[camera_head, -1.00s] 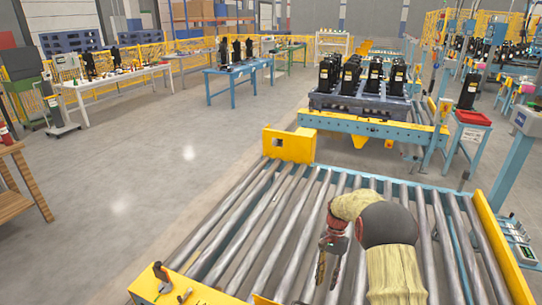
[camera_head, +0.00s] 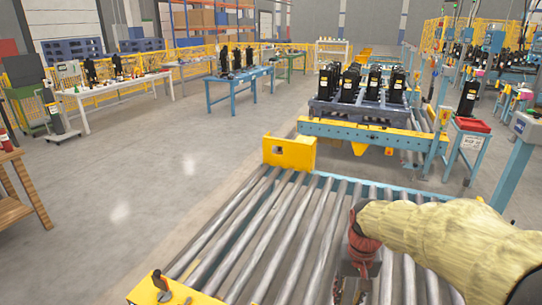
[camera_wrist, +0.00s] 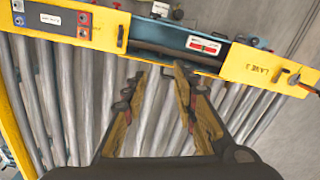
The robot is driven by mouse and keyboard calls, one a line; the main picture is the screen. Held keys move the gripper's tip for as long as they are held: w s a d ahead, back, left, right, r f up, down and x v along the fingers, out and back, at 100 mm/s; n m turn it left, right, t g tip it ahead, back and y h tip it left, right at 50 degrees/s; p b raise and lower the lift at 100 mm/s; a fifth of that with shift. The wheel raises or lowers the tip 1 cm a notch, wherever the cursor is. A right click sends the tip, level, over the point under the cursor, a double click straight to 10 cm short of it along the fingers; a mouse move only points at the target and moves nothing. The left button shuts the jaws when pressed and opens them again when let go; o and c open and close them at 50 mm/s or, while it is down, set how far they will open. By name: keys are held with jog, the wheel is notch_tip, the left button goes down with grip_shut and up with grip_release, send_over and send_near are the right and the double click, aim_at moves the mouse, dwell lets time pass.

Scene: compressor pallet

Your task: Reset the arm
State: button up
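My gripper (camera_head: 350,296) hangs over the metal rollers of the near conveyor (camera_head: 262,225) in the head view. My arm, in a pale yellow sleeve, reaches in from the right edge. In the wrist view my gripper (camera_wrist: 160,74) has its two fingers apart with nothing between them. Rollers (camera_wrist: 75,100) and the yellow end rail (camera_wrist: 255,68) of the conveyor show beyond the fingertips. The gripper's lower end is cut off by the bottom edge of the head view.
A pallet (camera_head: 352,112) with several black compressors (camera_head: 351,84) stands on the conveyor farther back. A red tray (camera_head: 472,125) on a stand is at the right. A blue table (camera_head: 240,77) and a white table (camera_head: 118,88) stand at the left. The grey floor (camera_head: 150,185) is open.

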jog(key=s+r+t, duration=0.3)
jog(key=s+r, duration=0.3)
jog(key=s, duration=0.2)
jog(key=s+a+r+n+t, duration=0.1)
jog(key=s+r+t, duration=0.1)
jog(key=s+r, duration=0.3)
jog(key=s, duration=0.4)
jog(key=shift+r+t, duration=0.35)
jog(key=shift+t, duration=0.05)
jog(key=shift+a, duration=0.1)
